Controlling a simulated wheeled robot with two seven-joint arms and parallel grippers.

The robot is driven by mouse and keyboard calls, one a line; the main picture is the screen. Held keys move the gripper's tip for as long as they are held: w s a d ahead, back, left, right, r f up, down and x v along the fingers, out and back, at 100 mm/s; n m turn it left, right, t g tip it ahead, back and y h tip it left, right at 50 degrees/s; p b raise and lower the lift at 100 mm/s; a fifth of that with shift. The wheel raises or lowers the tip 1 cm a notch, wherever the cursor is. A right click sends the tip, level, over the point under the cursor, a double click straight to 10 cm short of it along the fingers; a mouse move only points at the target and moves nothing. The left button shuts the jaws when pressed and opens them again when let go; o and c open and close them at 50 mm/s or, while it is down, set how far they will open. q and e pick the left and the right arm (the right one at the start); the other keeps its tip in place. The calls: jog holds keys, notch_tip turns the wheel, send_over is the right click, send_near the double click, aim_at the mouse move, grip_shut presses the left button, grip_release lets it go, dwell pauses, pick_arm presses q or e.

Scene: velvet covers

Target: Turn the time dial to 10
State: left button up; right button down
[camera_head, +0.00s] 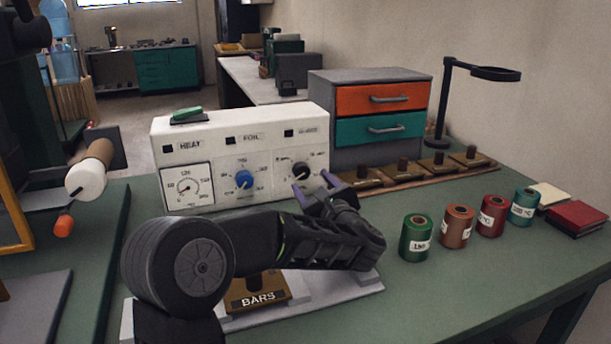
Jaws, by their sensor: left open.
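A white control box (169,145) stands on the green table. It has a round gauge (187,188) under the word HEAT, a blue knob (244,180) under FOIL and a black knob (301,171) at the right. Each knob has a printed scale around it, too small to read, so I cannot tell which is the time dial or where either points. My left gripper (314,187) is open and empty in front of the black knob, its purple fingertips apart. I cannot tell whether they touch the knob. My right gripper is not in view.
My left forearm crosses above a BARS block (258,297) on a grey base. Several foil spools, including a green one (416,238), stand at the right. Handled brass tools (403,175) line a wooden rack behind. A drawer cabinet (353,108) stands behind the box.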

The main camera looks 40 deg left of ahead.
aim_at(303, 172)
pick_arm(q)
jog(key=x, duration=0.5)
jog(key=shift+a, duration=0.15)
grip_shut()
dwell(0.5)
